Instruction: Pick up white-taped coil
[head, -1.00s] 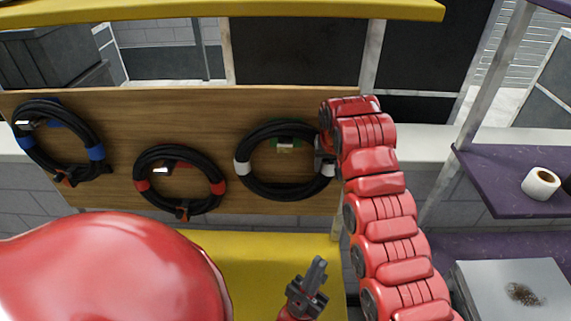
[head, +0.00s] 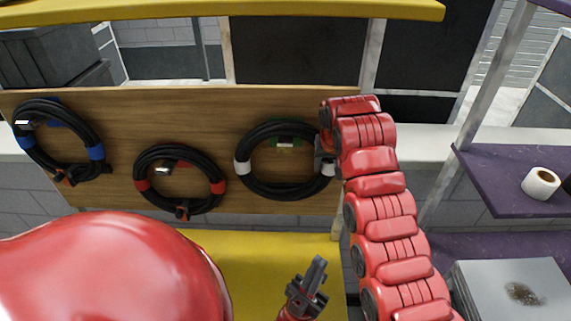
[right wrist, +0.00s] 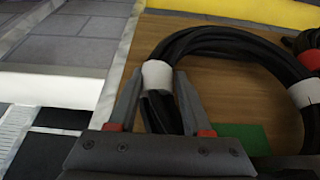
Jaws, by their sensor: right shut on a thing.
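The white-taped coil (head: 262,190) is a black cable loop with white tape on its left and right sides, hanging against the wooden board. My right gripper (head: 326,150) is at its right side in the head view, largely hidden by its own arm. In the right wrist view the coil (right wrist: 225,42) passes between the two fingers of my right gripper (right wrist: 158,98), at a white tape band (right wrist: 157,75). The fingers are shut on it. My left gripper (head: 316,276) is low in the head view, above the yellow shelf, empty, its fingertips close together.
A red-taped coil (head: 148,205) and a blue-taped coil (head: 54,172) hang to the left on the wooden board (head: 120,110). A yellow shelf (head: 250,262) lies below and a yellow ledge (head: 250,10) above. A purple shelf (head: 500,180) with a white roll (head: 541,183) stands right.

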